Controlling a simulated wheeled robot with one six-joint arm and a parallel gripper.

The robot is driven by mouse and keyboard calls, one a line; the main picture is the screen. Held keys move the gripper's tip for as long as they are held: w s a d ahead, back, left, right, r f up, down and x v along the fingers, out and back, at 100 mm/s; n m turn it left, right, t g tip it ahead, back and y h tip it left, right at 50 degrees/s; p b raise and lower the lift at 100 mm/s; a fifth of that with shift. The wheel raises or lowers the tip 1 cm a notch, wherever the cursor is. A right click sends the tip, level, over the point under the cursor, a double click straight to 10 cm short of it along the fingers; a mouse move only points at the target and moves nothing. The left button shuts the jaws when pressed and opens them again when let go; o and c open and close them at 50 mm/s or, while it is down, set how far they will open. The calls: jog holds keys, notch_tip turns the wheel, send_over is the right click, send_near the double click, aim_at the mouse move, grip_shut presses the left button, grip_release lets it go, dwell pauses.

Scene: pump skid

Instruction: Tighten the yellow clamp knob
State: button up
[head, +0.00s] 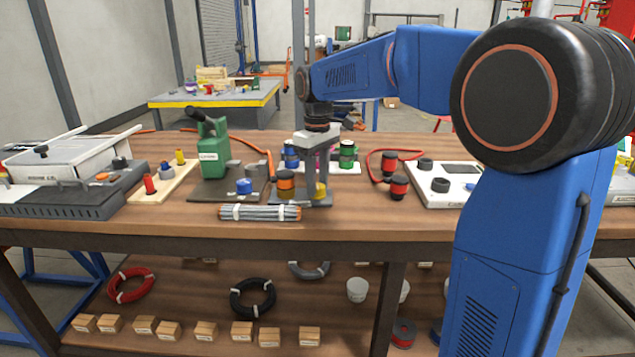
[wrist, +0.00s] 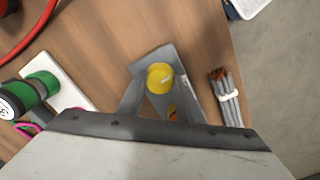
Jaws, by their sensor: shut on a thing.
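The yellow clamp knob (wrist: 160,78) shows in the wrist view on top of a grey plate-like part, between the tips of my gripper's fingers. My gripper (head: 319,190) points straight down at the workbench in the head view and is shut on the knob. In the head view only a small bit of yellow shows between the grey fingers, which hide most of the knob. The knob's angle and how tight it sits cannot be told.
A tied cable bundle (head: 259,213) lies along the bench's front edge. Green-banded parts (head: 347,155) stand behind right, and a green pump-like unit (head: 212,150) left. Bare bench wood lies right front.

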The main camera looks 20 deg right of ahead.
aim_at(318, 186)
jog(key=m, duration=0.5)
jog(key=shift+m, duration=0.3)
jog(key=m, duration=0.5)
dwell(0.4)
jog(key=o, duration=1)
jog(key=shift+o, duration=0.2)
notch_tip(318, 186, up, 18)
jog(key=shift+f, duration=0.25)
jog(key=shift+s, duration=0.1)
